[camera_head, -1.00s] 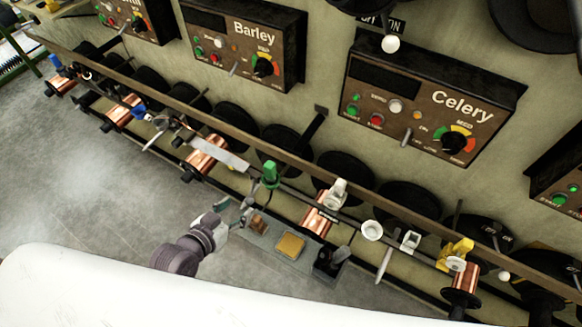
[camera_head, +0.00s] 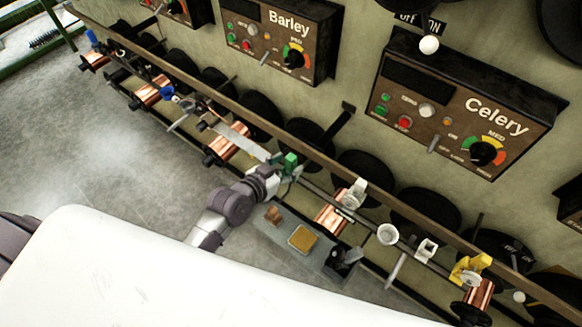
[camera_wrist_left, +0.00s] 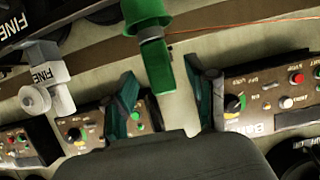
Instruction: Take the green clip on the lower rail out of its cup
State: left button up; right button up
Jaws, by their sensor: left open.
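The green clip (camera_head: 291,159) stands on the lower rail (camera_head: 322,191), partly covered by my left gripper (camera_head: 284,170) in the head view. In the left wrist view the clip (camera_wrist_left: 160,68) sticks out of a round green cup (camera_wrist_left: 148,14) at the top. My left gripper (camera_wrist_left: 160,76) is open, one teal finger on each side of the clip in the picture. I cannot tell whether a finger touches it. My right gripper is not in view.
A white clip (camera_head: 355,192), white cup (camera_head: 388,234) and yellow clip (camera_head: 470,267) sit further right along the rail, among copper spools (camera_head: 333,218). A grey tray (camera_head: 275,236) lies below. The Barley (camera_head: 285,38) and Celery (camera_head: 465,110) panels stand behind.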

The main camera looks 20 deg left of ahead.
aim_at(295, 159)
pick_arm(q)
jog(key=x, duration=0.2)
jog(key=shift+w+d+f, duration=0.1)
jog(key=shift+w+f, duration=0.1)
jog(key=shift+w, duration=0.1)
grip_shut()
jog(key=shift+r, duration=0.1)
jog(key=shift+r, duration=0.5)
jog(key=r, duration=0.2)
jog(key=d+r, duration=0.1)
jog(key=shift+s+d+r+p, duration=0.1)
jog(key=shift+s+r+p, duration=0.15)
jog(key=shift+r+p, duration=0.15)
jog(key=s+d+r, duration=0.3)
jog(key=d+r, duration=0.3)
jog(key=d, duration=0.3)
jog(key=shift+s+d+p, duration=0.3)
jog(key=shift+s+d, duration=0.05)
jog(key=shift+s, duration=0.05)
